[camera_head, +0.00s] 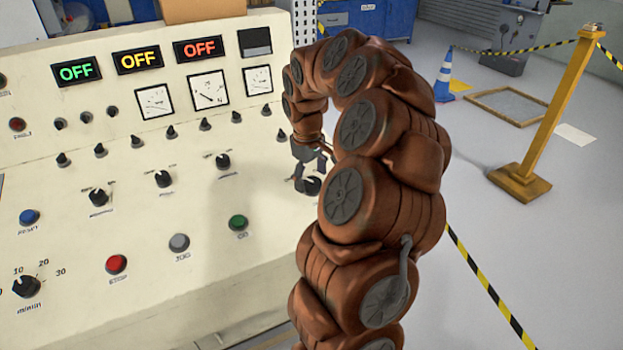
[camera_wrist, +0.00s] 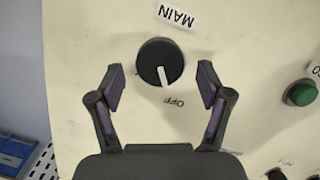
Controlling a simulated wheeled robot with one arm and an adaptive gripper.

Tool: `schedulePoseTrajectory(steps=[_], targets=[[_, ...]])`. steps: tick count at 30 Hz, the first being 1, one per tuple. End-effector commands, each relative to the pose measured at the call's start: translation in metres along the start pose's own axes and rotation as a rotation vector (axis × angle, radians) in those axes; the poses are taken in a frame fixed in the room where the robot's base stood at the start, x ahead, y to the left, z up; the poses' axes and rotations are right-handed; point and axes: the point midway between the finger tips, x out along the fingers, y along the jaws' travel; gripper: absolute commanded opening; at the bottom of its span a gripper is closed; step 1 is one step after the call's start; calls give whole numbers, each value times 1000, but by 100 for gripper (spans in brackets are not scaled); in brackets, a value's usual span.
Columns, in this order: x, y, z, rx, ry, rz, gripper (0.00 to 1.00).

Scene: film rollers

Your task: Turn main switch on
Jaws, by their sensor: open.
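The main switch (camera_wrist: 160,62) is a black round knob with a white pointer line. In the wrist view it sits on the cream panel below a "MAIN" label (camera_wrist: 176,15), and its pointer is toward the "OFF" marking (camera_wrist: 174,102). My gripper (camera_wrist: 160,85) is open, its two fingers on either side of the knob with gaps between. In the head view my gripper (camera_head: 308,176) is at the right end of the panel, over the main switch (camera_head: 308,187), which it partly hides. I cannot tell how far the fingertips are from the panel.
The cream control panel (camera_head: 130,232) carries other knobs, a green button (camera_head: 238,222), a red button (camera_head: 116,264) and gauges. Three displays, such as the green one (camera_head: 76,70), read OFF. A yellow post (camera_head: 556,100) with striped tape and a cone (camera_head: 445,78) stand on the floor at right.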

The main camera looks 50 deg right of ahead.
Motion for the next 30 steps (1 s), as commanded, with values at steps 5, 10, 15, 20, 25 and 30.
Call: schedulePoseTrajectory(steps=[5,10,15,20,25,30], targets=[[13,0,0,0,0,-1,78],[14,0,0,0,1,0,78],[14,0,0,0,1,-1,66],[14,0,0,0,0,-1,50],[14,0,0,0,0,-1,32],[14,0,0,0,0,-1,18]])
